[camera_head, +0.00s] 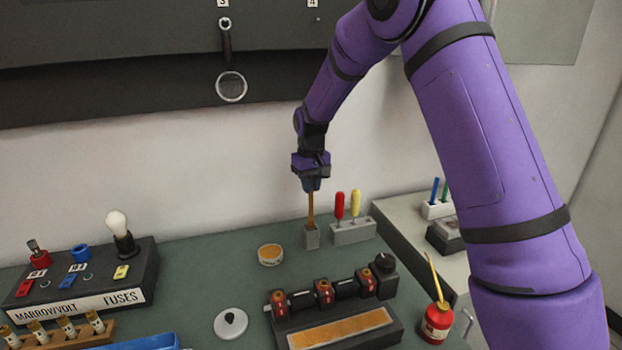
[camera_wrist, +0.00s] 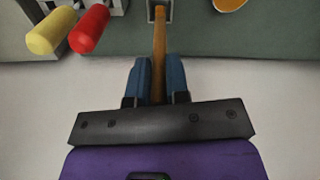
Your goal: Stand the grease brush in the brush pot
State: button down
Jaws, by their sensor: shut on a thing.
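My gripper (camera_head: 311,187) is shut on the upper part of the grease brush (camera_head: 310,208), whose slim orange-brown handle points straight down. In the wrist view the handle (camera_wrist: 160,42) runs from between the blue fingertips (camera_wrist: 160,75) to the pot. The brush pot (camera_head: 311,238) is a small grey square holder on the green bench, left of the screwdriver block. The brush's lower end is in the pot's opening, seen also in the wrist view (camera_wrist: 151,13). The bristles are hidden, and I cannot tell whether they touch the bottom.
A grey block (camera_head: 353,232) with red and yellow screwdrivers stands close right of the pot. An orange-topped tin (camera_head: 270,254) sits to its front left. A roller device (camera_head: 331,311), a red oil can (camera_head: 437,318) and a fuse box (camera_head: 84,279) occupy the bench.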

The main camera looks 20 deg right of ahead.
jog(key=shift+f, duration=2.1)
jog(key=c, duration=1)
grip_release()
notch_tip(320, 180, up, 11)
jog(key=shift+f, duration=0.15)
jog(key=shift+s, duration=0.1)
